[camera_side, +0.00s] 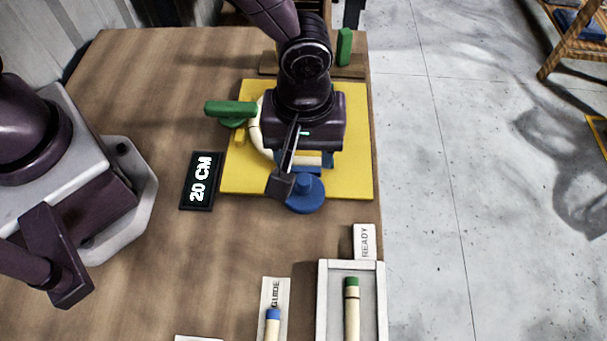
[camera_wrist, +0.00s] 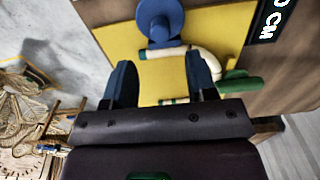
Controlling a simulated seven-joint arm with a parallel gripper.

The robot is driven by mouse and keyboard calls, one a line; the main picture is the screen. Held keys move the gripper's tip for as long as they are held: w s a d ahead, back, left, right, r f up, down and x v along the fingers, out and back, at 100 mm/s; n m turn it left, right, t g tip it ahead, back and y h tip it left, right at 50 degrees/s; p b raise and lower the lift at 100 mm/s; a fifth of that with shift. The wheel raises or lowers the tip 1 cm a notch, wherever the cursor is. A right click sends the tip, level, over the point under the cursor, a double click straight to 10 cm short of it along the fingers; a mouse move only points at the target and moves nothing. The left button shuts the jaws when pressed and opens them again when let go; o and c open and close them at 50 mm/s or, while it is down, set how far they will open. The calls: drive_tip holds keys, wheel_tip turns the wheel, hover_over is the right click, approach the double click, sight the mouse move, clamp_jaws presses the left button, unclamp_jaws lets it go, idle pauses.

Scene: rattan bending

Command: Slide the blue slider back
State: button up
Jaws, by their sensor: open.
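A blue round piece with a raised knob (camera_side: 305,194) sits at the front edge of the yellow board (camera_side: 350,185); it shows at the top of the wrist view (camera_wrist: 158,22). I cannot tell whether this piece is the slider itself. A cream rattan rod (camera_side: 256,132) curves across the board and passes beside the blue piece in the wrist view (camera_wrist: 207,65). My gripper (camera_wrist: 160,65) is open over the board, its two dark-blue fingers apart, with the blue piece beyond their tips. In the side view my gripper hides part of the rod and board.
A green handle (camera_side: 231,110) stands at the board's left, and a green block (camera_side: 344,47) behind it. A "20 CM" sign (camera_side: 199,181) lies left. A white tray (camera_side: 322,300) and guide card (camera_side: 274,292) are in front. The table between is mostly clear.

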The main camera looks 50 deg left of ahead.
sight(303, 179)
wheel_tip(303, 179, down, 8)
drive_tip(key=shift+r, duration=0.1)
drive_tip(key=shift+c, duration=0.5)
